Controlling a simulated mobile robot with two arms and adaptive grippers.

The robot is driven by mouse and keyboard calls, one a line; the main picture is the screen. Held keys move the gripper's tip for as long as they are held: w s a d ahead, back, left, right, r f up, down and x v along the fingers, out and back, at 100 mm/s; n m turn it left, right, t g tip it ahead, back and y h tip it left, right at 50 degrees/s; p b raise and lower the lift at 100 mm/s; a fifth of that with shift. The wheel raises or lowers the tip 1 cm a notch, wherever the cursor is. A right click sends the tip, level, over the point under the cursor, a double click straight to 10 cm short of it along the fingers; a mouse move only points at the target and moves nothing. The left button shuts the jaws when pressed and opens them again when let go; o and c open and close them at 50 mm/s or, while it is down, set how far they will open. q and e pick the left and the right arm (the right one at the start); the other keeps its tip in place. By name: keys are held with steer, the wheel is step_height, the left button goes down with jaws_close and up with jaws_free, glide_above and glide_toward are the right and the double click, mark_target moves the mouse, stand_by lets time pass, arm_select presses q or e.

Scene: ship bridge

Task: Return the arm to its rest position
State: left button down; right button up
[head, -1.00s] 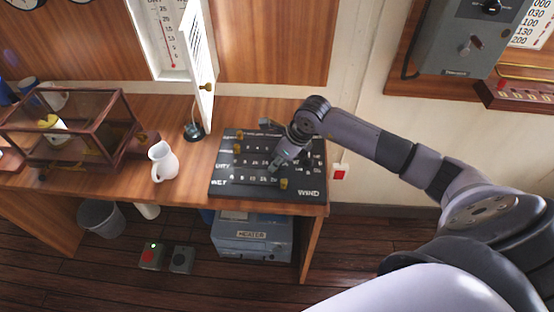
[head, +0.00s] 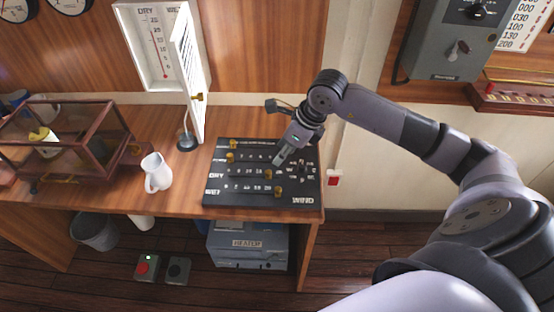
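My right arm reaches in from the right over the desk. Its gripper (head: 281,158) is above the upper right part of a black board (head: 225,190) with white lettering and several brass pegs. The fingers look close together, but the view is too small to tell whether they are open or shut. Nothing is seen hanging from them. Part of the board behind the gripper is hidden. My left gripper is not in view.
A white jug (head: 158,174) stands left of the board. A cabinet door (head: 187,75) stands open above the desk (head: 130,198). A glass case (head: 70,178) is at left. A grey wall box (head: 455,40) hangs at upper right. A grey heater (head: 248,244) is below.

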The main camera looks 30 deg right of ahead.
steer(key=shift+v, duration=1)
